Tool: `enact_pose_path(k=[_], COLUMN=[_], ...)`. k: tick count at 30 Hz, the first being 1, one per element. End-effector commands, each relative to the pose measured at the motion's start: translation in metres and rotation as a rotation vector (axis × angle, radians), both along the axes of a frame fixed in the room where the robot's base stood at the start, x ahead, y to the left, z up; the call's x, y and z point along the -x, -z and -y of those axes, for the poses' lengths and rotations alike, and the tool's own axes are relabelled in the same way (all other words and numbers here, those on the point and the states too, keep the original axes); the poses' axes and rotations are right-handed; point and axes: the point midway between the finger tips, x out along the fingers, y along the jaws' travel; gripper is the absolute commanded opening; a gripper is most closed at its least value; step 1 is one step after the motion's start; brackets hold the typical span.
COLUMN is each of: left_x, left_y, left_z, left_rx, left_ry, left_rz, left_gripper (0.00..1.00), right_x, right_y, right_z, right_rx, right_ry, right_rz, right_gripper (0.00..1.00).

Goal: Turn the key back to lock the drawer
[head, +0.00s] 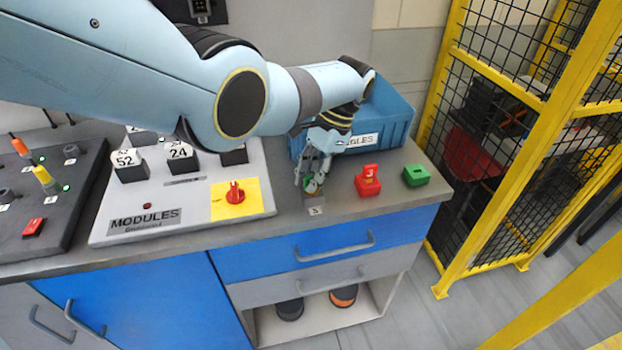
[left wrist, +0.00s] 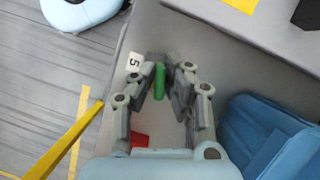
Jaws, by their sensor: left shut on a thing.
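My left gripper (head: 312,187) points down at the grey counter near its front edge, above the blue drawer (head: 285,258). In the left wrist view its fingers (left wrist: 165,72) close around a slim green piece (left wrist: 159,80), which I take to be the key's grip. The fingers hide most of it, and its turn angle and the lock under it cannot be made out. A small label (head: 316,210) reading 5 lies in front of it; it also shows in the left wrist view (left wrist: 134,62). The blue drawer looks closed. My right gripper is not in view.
A red block (head: 368,182) marked 3 and a green block (head: 416,175) stand right of the gripper. A blue bin (head: 395,118) is behind it. The MODULES panel (head: 190,212), with a red knob (head: 235,194), is to the left. A yellow-framed mesh fence (head: 447,230) stands at right.

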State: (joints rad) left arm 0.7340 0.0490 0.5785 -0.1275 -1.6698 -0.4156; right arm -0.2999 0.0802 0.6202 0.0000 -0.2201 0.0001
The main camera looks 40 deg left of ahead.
Motion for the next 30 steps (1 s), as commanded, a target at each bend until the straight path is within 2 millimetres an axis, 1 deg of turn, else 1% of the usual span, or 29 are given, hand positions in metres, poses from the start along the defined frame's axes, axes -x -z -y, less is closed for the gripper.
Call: enact_pose_path(k=[5,6,11,19,22,26,30], left_x=[0.0,0.0,0.0,0.0,-0.003,-0.011,-0.023], left_y=[0.0,0.0,0.0,0.0,-0.006,-0.026,-0.056], left_z=[0.0,0.0,0.0,0.0,0.001,0.004,0.009], left_rx=[0.0,0.0,0.0,0.0,0.0,0.0,0.0], left_ry=[-0.003,-0.003,-0.001,-0.001,-0.001,-0.001,-0.001], left_rz=[0.0,0.0,0.0,0.001,0.003,0.004,0.007], left_gripper=[0.0,0.15,0.36,0.37,0.37,0.37,0.37], right_x=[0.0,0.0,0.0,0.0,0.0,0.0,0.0], right_y=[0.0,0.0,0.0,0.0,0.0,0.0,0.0], right_z=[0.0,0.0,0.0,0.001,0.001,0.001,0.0], right_rx=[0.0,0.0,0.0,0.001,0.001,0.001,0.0], right_ry=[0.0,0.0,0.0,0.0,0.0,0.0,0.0], right_rz=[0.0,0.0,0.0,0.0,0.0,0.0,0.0], right_gripper=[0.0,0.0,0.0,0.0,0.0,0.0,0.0])
